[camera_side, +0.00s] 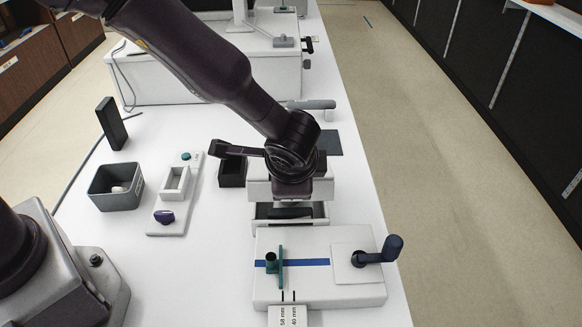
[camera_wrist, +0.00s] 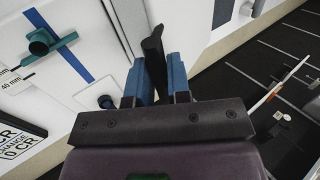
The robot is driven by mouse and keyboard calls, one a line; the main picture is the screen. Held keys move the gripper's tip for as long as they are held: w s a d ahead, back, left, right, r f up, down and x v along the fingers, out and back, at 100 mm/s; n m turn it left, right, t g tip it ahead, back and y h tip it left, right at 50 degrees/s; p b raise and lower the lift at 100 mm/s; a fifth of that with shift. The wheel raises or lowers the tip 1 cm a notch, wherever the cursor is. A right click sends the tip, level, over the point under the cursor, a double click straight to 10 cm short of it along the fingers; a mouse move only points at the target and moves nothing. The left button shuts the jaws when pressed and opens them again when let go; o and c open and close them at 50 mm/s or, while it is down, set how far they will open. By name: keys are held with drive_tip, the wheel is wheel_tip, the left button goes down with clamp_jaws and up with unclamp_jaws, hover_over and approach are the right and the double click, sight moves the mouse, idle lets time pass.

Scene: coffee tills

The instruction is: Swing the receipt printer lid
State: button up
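The pale box below my wrist, with a dark opening in its front, appears to be the receipt printer (camera_side: 262,213). My arm hides most of its top, so I cannot make out how its lid stands. My gripper (camera_wrist: 160,75) is over that box, its fingertips hidden in the side view. In the wrist view, two blue fingers stand close together with a dark, paddle-like bar (camera_wrist: 153,43) between them, reaching past the tips. I cannot tell whether the fingers press on the bar or which part it belongs to.
In front stands a pale box (camera_side: 330,293) with a blue stripe, green slider (camera_side: 272,265) and dark-handled crank (camera_side: 392,248). To the left are a grey bin (camera_side: 105,202), a white tray with knobs (camera_side: 165,228) and a dark upright block (camera_side: 111,123). The table's right edge is close.

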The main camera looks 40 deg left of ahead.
clamp_jaws()
drive_tip(key=shift+s+d+f, duration=0.2)
drive_tip(key=shift+f, duration=0.45)
drive_tip(key=shift+s+d+f, duration=0.15)
drive_tip(key=shift+s+f, duration=0.05)
drive_tip(key=shift+f, duration=0.5)
drive_tip(key=shift+s+d+f, duration=0.2)
drive_tip(key=shift+f, duration=0.45)
drive_tip(key=shift+f, duration=0.1)
wheel_tip(320, 180, down, 2)
drive_tip(key=shift+s+d, duration=0.1)
drive_tip(key=shift+s, duration=0.05)
drive_tip(key=o, duration=0.6)
unclamp_jaws()
